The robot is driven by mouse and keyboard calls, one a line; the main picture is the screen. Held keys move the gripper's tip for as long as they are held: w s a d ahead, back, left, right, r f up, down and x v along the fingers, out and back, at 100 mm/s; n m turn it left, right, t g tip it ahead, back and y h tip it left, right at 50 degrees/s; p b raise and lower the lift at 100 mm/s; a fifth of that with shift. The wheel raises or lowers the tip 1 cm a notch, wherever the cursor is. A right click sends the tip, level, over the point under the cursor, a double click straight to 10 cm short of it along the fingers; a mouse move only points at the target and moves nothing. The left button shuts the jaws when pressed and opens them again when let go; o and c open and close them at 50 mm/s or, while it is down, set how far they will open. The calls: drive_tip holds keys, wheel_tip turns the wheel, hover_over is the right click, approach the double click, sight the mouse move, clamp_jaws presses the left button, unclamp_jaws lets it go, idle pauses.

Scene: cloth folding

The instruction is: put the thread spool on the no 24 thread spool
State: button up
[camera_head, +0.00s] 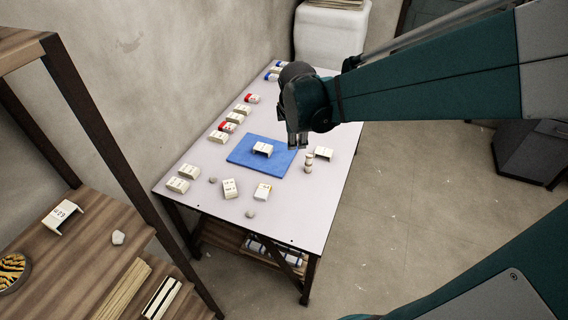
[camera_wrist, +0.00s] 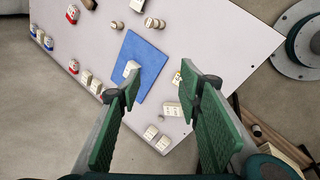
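Small cream cylinders that look like thread spools (camera_head: 309,161) stand near the right edge of the table, just right of the blue mat. In the wrist view they show as a pale one (camera_wrist: 117,25) and a darker-ended one (camera_wrist: 154,22) at the top. I cannot read the number 24 on any of them. My gripper (camera_head: 298,141) hangs above the mat's right corner, apart from the spools. In the wrist view my gripper (camera_wrist: 160,92) has its fingers wide apart with nothing held between them.
A white numbered bracket (camera_head: 263,148) sits on the blue mat (camera_head: 243,152). Another bracket (camera_head: 324,153) lies right of the spools. Several white and red-marked blocks line the table's left side. Small stones (camera_head: 250,214) lie in front. A wooden shelf (camera_head: 75,255) stands at the left.

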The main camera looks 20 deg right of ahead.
drive_tip(key=s+a+r+m+t, duration=0.1)
drive_tip(key=s+a+r+m, duration=0.1)
drive_tip(key=s+m, duration=0.3)
drive_tip(key=s+a+r+m+y, duration=0.1)
drive_tip(key=s+a+m, duration=0.3)
drive_tip(key=s, duration=0.5)
drive_tip(key=s+a+r+m+t+y, duration=0.1)
drive_tip(key=s+a+r+m, duration=0.2)
drive_tip(key=s+a+m, duration=0.1)
drive_tip(key=shift+s+a+m+t, duration=0.35)
drive_tip(key=shift+s+m, duration=0.45)
drive_tip(key=shift+s, duration=0.6)
